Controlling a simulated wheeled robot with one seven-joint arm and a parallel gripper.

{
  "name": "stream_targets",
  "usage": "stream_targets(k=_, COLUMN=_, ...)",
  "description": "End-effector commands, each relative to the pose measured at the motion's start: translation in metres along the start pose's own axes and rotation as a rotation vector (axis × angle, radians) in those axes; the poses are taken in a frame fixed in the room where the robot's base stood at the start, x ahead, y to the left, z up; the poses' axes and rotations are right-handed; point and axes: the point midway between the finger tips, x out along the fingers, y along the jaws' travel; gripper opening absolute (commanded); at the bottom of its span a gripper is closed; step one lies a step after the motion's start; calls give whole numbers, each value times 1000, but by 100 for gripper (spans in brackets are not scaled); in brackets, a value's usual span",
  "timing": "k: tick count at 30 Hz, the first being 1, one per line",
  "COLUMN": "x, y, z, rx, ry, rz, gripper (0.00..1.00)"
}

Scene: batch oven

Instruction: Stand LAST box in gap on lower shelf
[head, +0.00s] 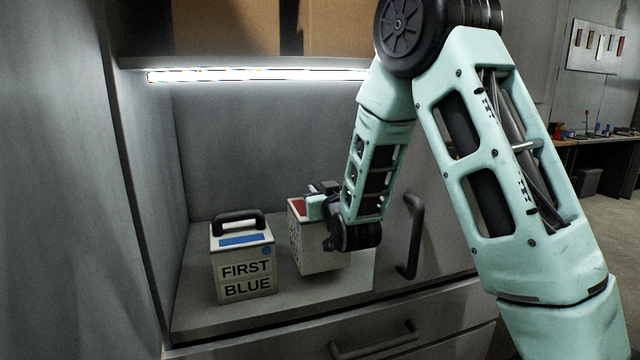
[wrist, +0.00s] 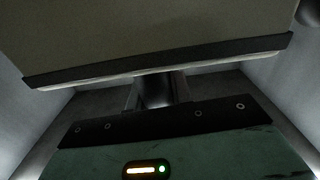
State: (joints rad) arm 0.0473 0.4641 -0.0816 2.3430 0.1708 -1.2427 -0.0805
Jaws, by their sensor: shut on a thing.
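A pale box with a red patch on top (head: 310,256) is in the bay on the right, its front lettering turned and partly covered by my wrist. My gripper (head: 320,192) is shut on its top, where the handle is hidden. The box stands a little askew; I cannot tell whether its base touches the lower shelf (head: 205,318). A pale box marked FIRST BLUE (head: 246,284), with a blue patch and dark handle, stands upright on that shelf to the left, a narrow space between them. In the wrist view, a pale surface with a dark edge (wrist: 160,62) fills the top.
A lit strip (head: 255,75) runs under the upper shelf, where brown cartons (head: 225,28) stand. Grey walls close the bay at left and back. A door or panel with a dark handle (head: 412,235) is at right, and a drawer handle (head: 372,341) is below. A workbench is far right.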

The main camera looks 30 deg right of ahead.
Motion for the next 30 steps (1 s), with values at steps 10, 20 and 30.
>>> stream_targets(k=10, x=0, y=-2, z=32, rx=1, ry=6, rz=0, gripper=0)
stream_targets(k=20, x=0, y=-2, z=34, rx=1, ry=8, rz=0, gripper=0)
stream_targets(k=30, x=-1, y=-2, z=40, rx=0, ry=-2, rz=0, gripper=44)
